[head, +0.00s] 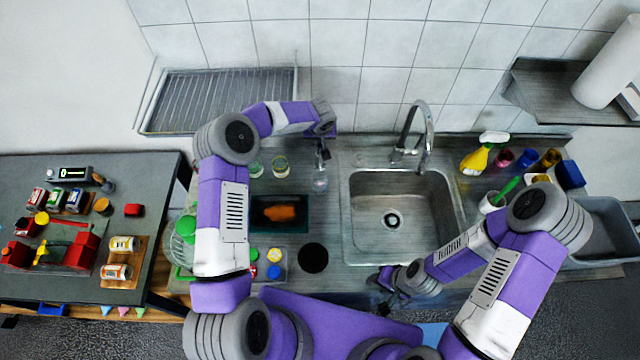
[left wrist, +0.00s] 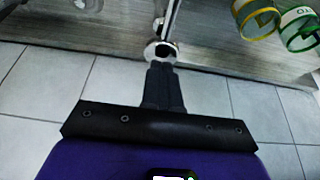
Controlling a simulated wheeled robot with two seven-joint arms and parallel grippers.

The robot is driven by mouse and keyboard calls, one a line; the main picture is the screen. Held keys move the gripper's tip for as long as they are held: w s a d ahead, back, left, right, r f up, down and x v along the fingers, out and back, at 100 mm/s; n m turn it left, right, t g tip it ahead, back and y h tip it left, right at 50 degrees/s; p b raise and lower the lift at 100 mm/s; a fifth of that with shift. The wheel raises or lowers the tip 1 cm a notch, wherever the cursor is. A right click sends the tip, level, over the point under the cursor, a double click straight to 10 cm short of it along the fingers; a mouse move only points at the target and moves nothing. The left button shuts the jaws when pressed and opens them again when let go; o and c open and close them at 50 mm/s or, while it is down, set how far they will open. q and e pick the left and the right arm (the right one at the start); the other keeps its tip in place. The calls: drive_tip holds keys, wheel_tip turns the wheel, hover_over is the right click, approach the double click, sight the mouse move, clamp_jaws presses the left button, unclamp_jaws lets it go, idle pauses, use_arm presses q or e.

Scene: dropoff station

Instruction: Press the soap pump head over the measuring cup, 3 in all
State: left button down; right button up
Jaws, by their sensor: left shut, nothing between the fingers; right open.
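My left gripper (head: 322,150) is shut and empty, pointing down at the back of the counter, left of the sink. In the left wrist view its closed fingers (left wrist: 162,88) end right at the shiny round pump head (left wrist: 160,51), apparently over or touching it. Exact contact is unclear. A clear vessel (head: 320,182) stands just below these fingers in the head view. Whether it is the soap bottle or the measuring cup, I cannot tell. My right gripper (head: 388,288) is open and empty over the counter's front edge, below the sink.
Two glasses with coloured rims (head: 280,167) stand left of the fingers. A dark tray (head: 262,222) holds an orange item. The sink (head: 365,235) and tap (head: 425,125) lie to the right. A yellow spray bottle (head: 475,160) and coloured cups stand farther right.

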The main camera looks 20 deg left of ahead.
use_arm(q)
drive_tip(key=shift+r, duration=3.05)
